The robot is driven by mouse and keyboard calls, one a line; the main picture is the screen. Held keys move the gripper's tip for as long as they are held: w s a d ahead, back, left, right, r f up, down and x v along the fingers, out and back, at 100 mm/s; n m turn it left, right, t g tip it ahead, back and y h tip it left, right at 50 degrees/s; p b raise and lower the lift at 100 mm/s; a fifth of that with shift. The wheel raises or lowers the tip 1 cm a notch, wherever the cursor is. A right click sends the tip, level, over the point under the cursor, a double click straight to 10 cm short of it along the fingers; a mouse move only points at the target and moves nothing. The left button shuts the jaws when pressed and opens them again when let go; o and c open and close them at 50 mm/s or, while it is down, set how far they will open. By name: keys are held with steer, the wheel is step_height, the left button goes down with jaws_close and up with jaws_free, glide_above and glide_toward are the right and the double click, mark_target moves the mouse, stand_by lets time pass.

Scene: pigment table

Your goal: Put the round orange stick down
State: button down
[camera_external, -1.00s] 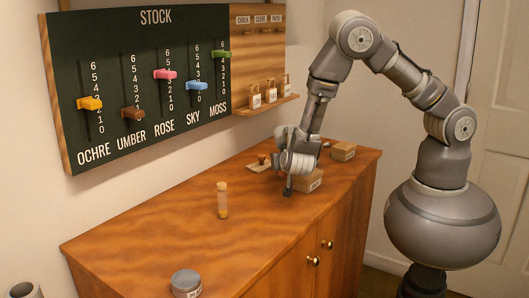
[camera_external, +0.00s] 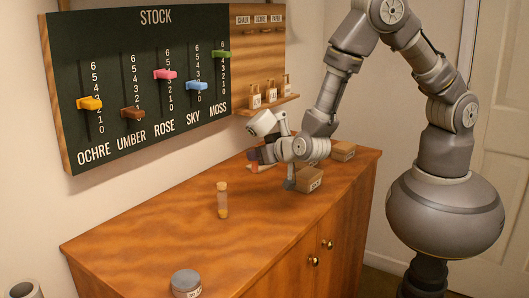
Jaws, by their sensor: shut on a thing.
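The wrist and hand hide much of the area around the jaws. Whether the jaws or what they hold touch the cabinet top, I cannot tell.
A corked vial (camera_external: 222,200) and a grey-lidded jar (camera_external: 186,283) stand nearer on the cabinet top (camera_external: 150,235). The stock board (camera_external: 140,80) hangs on the wall.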

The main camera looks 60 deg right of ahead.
steer(key=s+a+f+n+y, duration=0.2)
steer(key=s+a+n+y, duration=0.25)
steer(key=a, duration=0.35)
steer(key=s+a+f+n+y, duration=0.25)
steer(key=s+a+y, duration=0.2)
steer(key=a, duration=0.35)
steer(key=shift+h, duration=0.3)
steer(key=w+a+b, duration=0.1)
steer(key=w+a, duration=0.2)
steer(key=a, duration=0.1)
steer(key=w+a+b, duration=0.1)
steer(key=w+a, duration=0.3)
steer(key=w+a+b, duration=0.1)
steer(key=w+a, duration=0.2)
steer(key=shift+w+a+f+b, duration=0.2)
steer(key=shift+a+f+b, duration=0.15)
steer(key=shift+a, duration=0.05)
step_height(320, 180, down, 4)
steer(key=shift+r+n+b, duration=0.25)
steer(key=shift+n+b, duration=0.05)
steer(key=shift+b, duration=0.6)
steer(key=shift+r, duration=0.1)
steer(key=c, duration=1.1)
jaws_free()
